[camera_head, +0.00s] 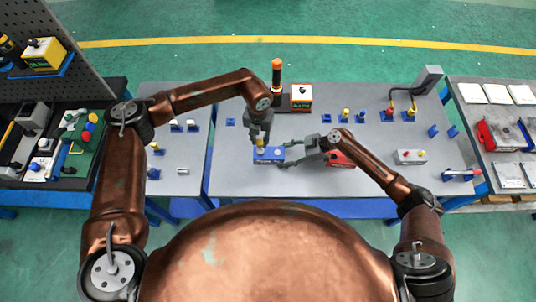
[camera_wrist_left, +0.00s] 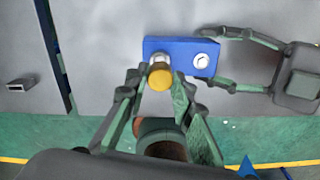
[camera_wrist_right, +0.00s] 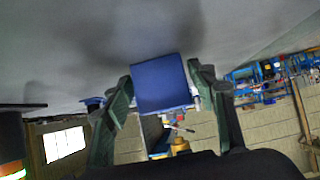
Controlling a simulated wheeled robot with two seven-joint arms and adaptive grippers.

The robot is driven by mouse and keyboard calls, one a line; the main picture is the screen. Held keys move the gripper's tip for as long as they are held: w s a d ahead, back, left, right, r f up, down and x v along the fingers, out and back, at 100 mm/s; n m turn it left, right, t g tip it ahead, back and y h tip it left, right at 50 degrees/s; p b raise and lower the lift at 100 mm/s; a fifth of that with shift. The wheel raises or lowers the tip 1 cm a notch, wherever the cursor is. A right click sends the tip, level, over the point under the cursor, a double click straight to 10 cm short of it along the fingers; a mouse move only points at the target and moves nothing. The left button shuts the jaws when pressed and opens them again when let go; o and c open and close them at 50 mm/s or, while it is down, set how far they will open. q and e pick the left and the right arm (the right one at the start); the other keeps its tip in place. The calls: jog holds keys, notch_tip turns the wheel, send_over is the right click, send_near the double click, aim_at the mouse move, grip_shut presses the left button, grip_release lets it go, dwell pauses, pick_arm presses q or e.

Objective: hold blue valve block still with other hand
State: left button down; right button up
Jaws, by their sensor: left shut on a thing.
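A yellow-capped part (camera_wrist_left: 160,78) stands at the block's edge in the left wrist view. My left gripper (camera_head: 260,141) comes down from above and is shut on this yellow-capped part. My right gripper (camera_head: 284,154) reaches in from the right, its fingers on either side of the block's right end. In the right wrist view the block (camera_wrist_right: 160,84) sits between the fingers, very close to both. I cannot tell whether they press on it.
A red object (camera_head: 341,160) lies beside my right gripper. A grey block with coloured buttons (camera_head: 410,156) is to the right. Table space between them is clear.

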jog(key=shift+o, duration=1.1)
jog(key=v, duration=0.7)
jog(key=shift+d+r, duration=0.15)
jog(key=shift+d, duration=0.05)
